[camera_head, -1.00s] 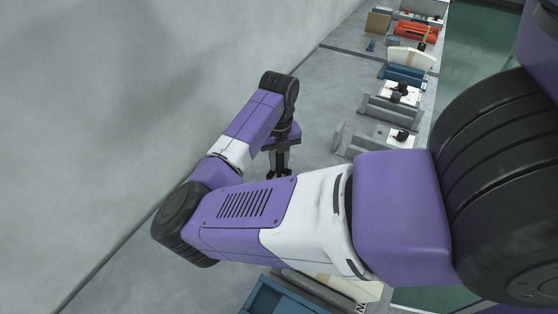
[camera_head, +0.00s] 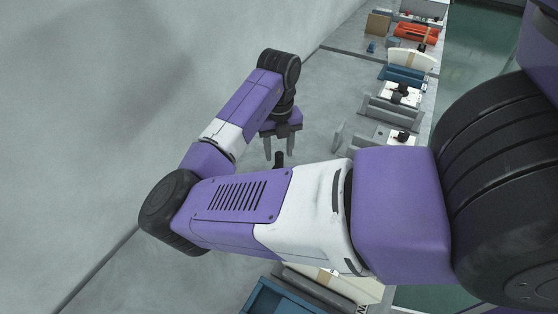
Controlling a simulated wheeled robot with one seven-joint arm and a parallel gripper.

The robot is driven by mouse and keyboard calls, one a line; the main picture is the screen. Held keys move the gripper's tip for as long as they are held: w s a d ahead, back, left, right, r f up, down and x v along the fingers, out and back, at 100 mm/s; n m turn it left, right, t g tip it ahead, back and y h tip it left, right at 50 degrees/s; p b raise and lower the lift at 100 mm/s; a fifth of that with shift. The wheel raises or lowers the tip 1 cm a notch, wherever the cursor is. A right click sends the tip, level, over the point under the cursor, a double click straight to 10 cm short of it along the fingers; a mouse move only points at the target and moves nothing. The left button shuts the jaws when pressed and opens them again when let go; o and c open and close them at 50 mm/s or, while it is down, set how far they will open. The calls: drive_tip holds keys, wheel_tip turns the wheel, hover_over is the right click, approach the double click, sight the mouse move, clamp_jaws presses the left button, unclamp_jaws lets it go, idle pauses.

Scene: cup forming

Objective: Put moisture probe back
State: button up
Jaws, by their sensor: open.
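My gripper (camera_head: 279,154) points down over the grey worktop, left of the row of stations. Its two fingers are apart with nothing between them that I can see held.
Grey bracket fixtures (camera_head: 385,110) with white-and-black parts stand to the right. Behind them are a blue block (camera_head: 404,75) and an orange-red roll (camera_head: 416,31). A blue bin (camera_head: 275,299) is at the bottom. A plain wall rises on the left.

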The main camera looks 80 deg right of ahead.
wheel_tip(320, 180, up, 7)
drive_tip(key=shift+f+b, duration=0.1)
drive_tip(key=shift+b, duration=0.2)
idle(0.5)
